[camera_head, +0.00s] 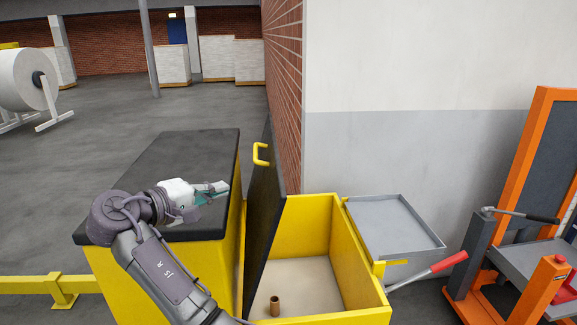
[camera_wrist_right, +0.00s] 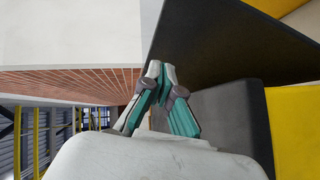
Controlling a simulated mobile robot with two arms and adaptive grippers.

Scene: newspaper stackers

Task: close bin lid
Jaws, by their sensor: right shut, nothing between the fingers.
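The yellow bin (camera_head: 359,265) stands open at the lower middle of the head view. Its dark lid (camera_head: 265,208) stands nearly upright along the bin's left side, with a yellow handle (camera_head: 261,153) near its top. My right gripper (camera_head: 222,188) is shut and empty, left of the lid on its outer side, over a black-topped yellow box. It looks apart from the lid. In the right wrist view the shut fingers (camera_wrist_right: 160,72) point at a large dark panel (camera_wrist_right: 225,45), which looks like the lid. My left gripper is out of view.
The black-topped yellow box (camera_head: 205,146) stands close left of the bin. A small brown tube (camera_head: 275,306) stands inside the bin. A grey tray (camera_head: 393,225) and a red-handled lever (camera_head: 448,261) are to its right. A brick wall (camera_head: 285,80) rises behind.

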